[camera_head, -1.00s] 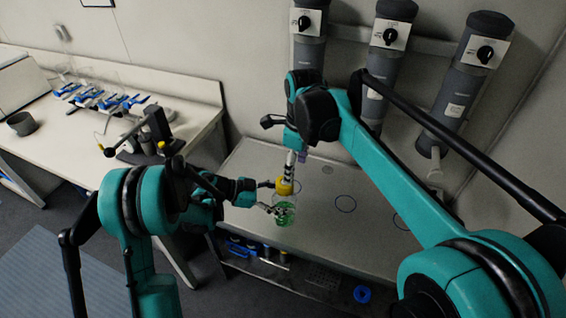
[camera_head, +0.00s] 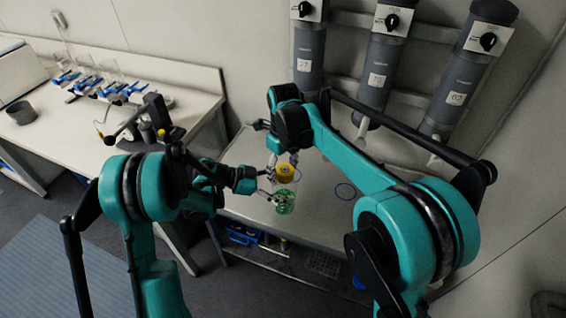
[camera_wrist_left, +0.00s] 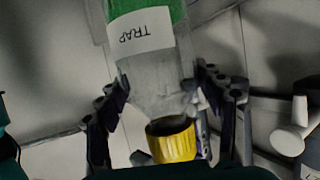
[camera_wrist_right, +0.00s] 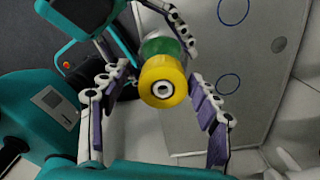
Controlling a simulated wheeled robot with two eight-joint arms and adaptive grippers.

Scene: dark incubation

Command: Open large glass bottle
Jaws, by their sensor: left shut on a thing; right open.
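The large glass bottle (camera_head: 284,205) stands on the bench with green liquid in its lower part. In the left wrist view the bottle (camera_wrist_left: 152,75) has a white label reading TRAP. Its yellow cap (camera_head: 289,173) is at the top; the left wrist view shows a dark rim under the cap (camera_wrist_left: 173,143), and I cannot tell whether it is loose. My left gripper (camera_wrist_left: 160,98) is shut on the bottle, fingers on both sides. My right gripper (camera_wrist_right: 157,112) is open above the bottle, with the cap (camera_wrist_right: 163,80) between and beyond its fingers, apparently untouched.
Three grey cylinders (camera_head: 377,65) with dials hang on the wall behind the bench. A side table (camera_head: 75,130) at left bears glassware with blue parts.

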